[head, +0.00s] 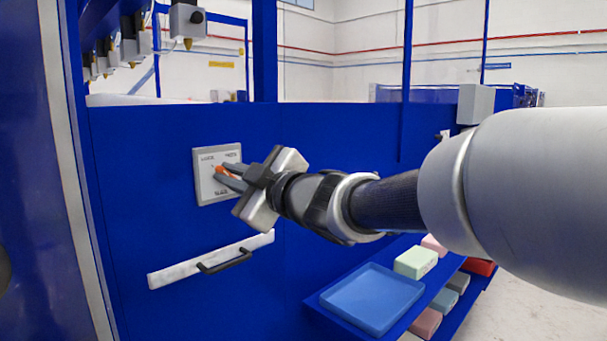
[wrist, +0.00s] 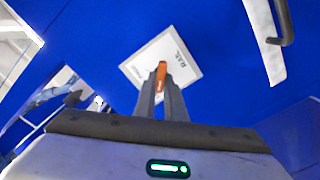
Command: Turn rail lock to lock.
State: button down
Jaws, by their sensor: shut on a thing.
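The rail lock is a white square plate (head: 203,190) with dark lettering on the blue panel, left of centre in the head view. Its orange knob (head: 219,170) sits at the plate's middle. In the wrist view the plate (wrist: 183,68) is tilted, and the orange knob (wrist: 161,72) shows between my fingertips. My gripper (head: 220,175) is shut on the orange knob. The fingers hide part of the knob and plate, and most of the lettering is too small to read surely.
A white bar with a black handle (head: 225,262) is on the panel below the plate. A blue tray (head: 372,298) and several coloured foam blocks, one pale green (head: 415,262), lie on a blue shelf at lower right. A blue and grey post stands at left.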

jog(key=c, duration=1.8)
grip_release()
jog(key=p+v, duration=0.3)
jog(key=v, duration=1.4)
jog(key=shift+s+d, duration=0.15)
jog(key=shift+s, duration=0.1)
jog(key=shift+w, duration=0.1)
